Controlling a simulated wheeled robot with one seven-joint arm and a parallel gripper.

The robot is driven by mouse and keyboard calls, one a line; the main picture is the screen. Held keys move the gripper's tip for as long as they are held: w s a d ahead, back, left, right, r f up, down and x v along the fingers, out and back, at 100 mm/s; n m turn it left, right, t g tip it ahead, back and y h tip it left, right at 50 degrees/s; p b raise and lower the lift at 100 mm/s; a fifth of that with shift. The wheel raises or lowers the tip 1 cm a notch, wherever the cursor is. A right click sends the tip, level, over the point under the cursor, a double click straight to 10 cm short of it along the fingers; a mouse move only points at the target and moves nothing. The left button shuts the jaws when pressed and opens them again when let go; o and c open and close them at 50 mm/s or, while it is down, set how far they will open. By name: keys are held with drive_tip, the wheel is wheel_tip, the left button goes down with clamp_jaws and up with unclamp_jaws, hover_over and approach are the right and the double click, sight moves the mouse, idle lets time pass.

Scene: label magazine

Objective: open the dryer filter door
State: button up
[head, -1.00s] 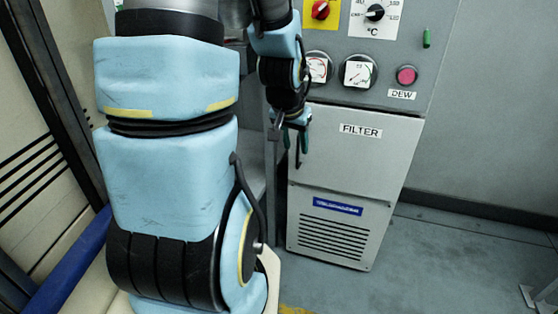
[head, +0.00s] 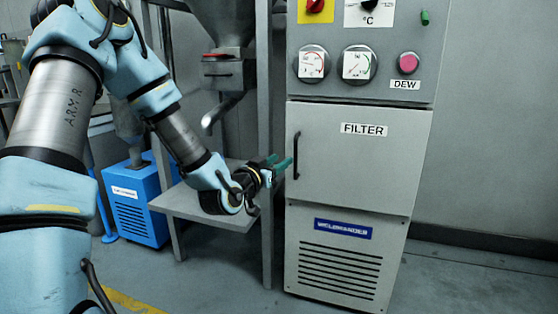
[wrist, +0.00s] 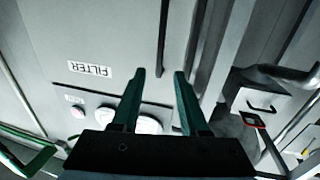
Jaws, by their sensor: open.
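The filter door (head: 365,175) is a light grey panel labelled FILTER, shut flush in the dryer cabinet. Its handle (head: 296,155) is a dark upright bar at the door's left edge. My gripper (head: 281,162), with green fingers, is open and empty at the left of the handle, fingertips close to it. In the wrist view the picture is upside down; the door (wrist: 110,35) fills the upper left, and the handle (wrist: 163,35) lines up with the gap between the open fingers of my gripper (wrist: 159,72). I cannot tell whether they touch.
Gauges (head: 359,64) and a pink button (head: 408,63) sit above the door. A vented panel (head: 340,262) is below. A metal stand (head: 215,205) and a blue unit (head: 140,205) stand at the left. Floor right of the cabinet looks clear.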

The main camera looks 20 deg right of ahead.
sight(295, 151)
drive_tip(key=x, duration=1)
drive_tip(key=shift+d+b, duration=0.1)
drive_tip(key=shift+b, duration=0.3)
clamp_jaws()
idle(0.9)
